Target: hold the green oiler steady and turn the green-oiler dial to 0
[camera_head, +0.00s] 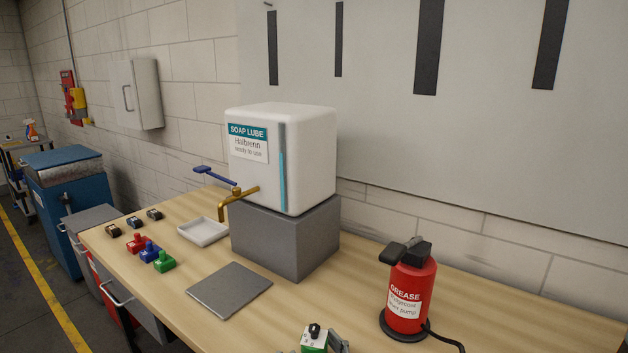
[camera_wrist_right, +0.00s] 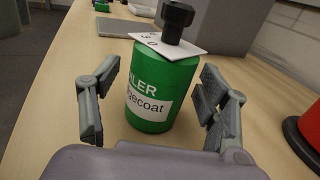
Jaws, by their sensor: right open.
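The green oiler (camera_head: 314,347) stands upright at the front edge of the head view, mostly cut off. In the right wrist view the green oiler (camera_wrist_right: 165,88) is a green cylinder with a white label. On its top are a white marked plate (camera_wrist_right: 150,41) and a black dial knob (camera_wrist_right: 176,18); I cannot read the setting. My right gripper (camera_wrist_right: 158,90) is open, with one finger on each side of the oiler and gaps showing at both sides. Only a bit of it shows in the head view. My left gripper is not in view.
A red grease pump (camera_head: 408,295) with a black cable stands right of the oiler. A white soap lube tank (camera_head: 300,150) sits on a grey block (camera_head: 285,240). A grey plate (camera_head: 229,289), a white tray (camera_head: 203,231) and small coloured pieces (camera_head: 150,252) lie to the left.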

